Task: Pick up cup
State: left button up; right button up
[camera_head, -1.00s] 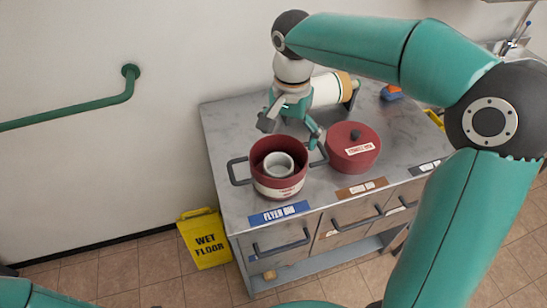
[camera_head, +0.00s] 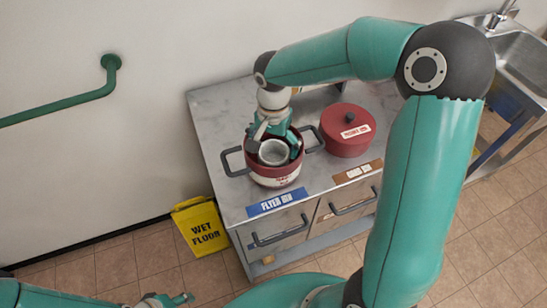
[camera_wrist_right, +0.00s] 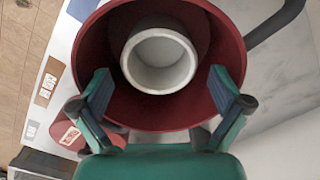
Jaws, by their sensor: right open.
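The white cup (camera_head: 273,152) stands inside an open red pot (camera_head: 276,181) on the metal counter. The right wrist view shows the cup (camera_wrist_right: 160,60) from above, near the pot's far wall, with its opening facing me. My right gripper (camera_head: 274,147) is over the pot, fingers pointing down. In the right wrist view its two fingers (camera_wrist_right: 160,86) are open, spread to the left and right of the cup's near side, with gaps between them and the cup. Part of my left gripper (camera_head: 165,300) shows at the bottom edge of the head view; its jaws are unclear.
A lidded red pot (camera_head: 346,137) stands right of the open one. The open pot has dark side handles (camera_head: 232,164). The counter (camera_head: 215,118) is bare at its left. A yellow wet-floor sign (camera_head: 200,228) stands left of the counter. A sink (camera_head: 520,65) is at the far right.

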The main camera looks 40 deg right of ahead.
aim_at(273, 158)
jog(key=shift+f+p, duration=0.6)
jog(key=shift+f, duration=2.05)
jog(key=c, duration=0.8)
